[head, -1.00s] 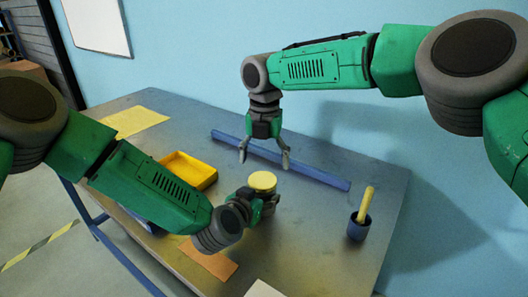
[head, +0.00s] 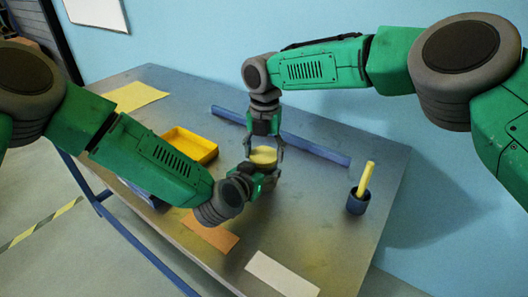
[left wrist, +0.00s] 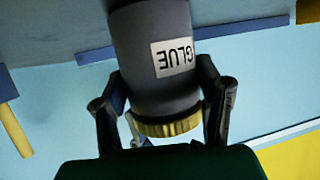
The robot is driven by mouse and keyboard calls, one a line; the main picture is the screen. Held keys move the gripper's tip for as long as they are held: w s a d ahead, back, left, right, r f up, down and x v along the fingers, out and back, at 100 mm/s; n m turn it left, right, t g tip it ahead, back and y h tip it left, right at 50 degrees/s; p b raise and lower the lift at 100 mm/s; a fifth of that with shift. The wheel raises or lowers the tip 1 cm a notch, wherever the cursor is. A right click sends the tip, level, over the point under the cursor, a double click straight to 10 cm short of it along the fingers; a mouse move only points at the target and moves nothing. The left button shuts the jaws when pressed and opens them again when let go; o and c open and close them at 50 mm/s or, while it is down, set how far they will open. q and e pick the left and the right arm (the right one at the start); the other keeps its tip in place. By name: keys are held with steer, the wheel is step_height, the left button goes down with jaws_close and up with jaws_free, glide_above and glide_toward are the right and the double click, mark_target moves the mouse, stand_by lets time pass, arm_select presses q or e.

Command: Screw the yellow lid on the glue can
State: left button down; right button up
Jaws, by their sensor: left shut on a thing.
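The dark grey glue can (left wrist: 150,75) fills the upper middle of the left wrist view, its GLUE label upside down there. My left gripper (left wrist: 162,112) is shut on it, one finger on each side. In the head view my left gripper (head: 262,182) hides most of the can. The yellow lid (head: 263,155) sits at the can's top; its ribbed edge also shows in the left wrist view (left wrist: 168,127). My right gripper (head: 264,148) points down from above, its fingers on either side of the lid. I cannot tell whether they press on it.
A yellow tray (head: 205,145) stands at left behind my left arm. A long blue bar (head: 315,154) lies behind the grippers. Orange (head: 210,232) and white (head: 280,273) sheets lie near the front edge.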

steer(key=m, duration=0.6)
steer(key=shift+d, duration=0.15)
steer(key=m, duration=0.5)
steer(key=shift+s, duration=0.15)
steer(key=m, duration=0.4)
steer(key=shift+m, duration=0.4)
steer(key=m, duration=0.5)
steer(key=shift+f, duration=0.1)
steer(key=m, duration=0.5)
steer(key=shift+a, duration=0.25)
steer(key=m, duration=0.5)
steer(key=shift+a, duration=0.1)
steer(key=m, duration=0.4)
steer(key=shift+m, duration=0.4)
steer(key=m, duration=0.4)
steer(key=o, duration=1.4)
steer(key=shift+w, duration=0.2)
steer(key=shift+c, duration=0.2)
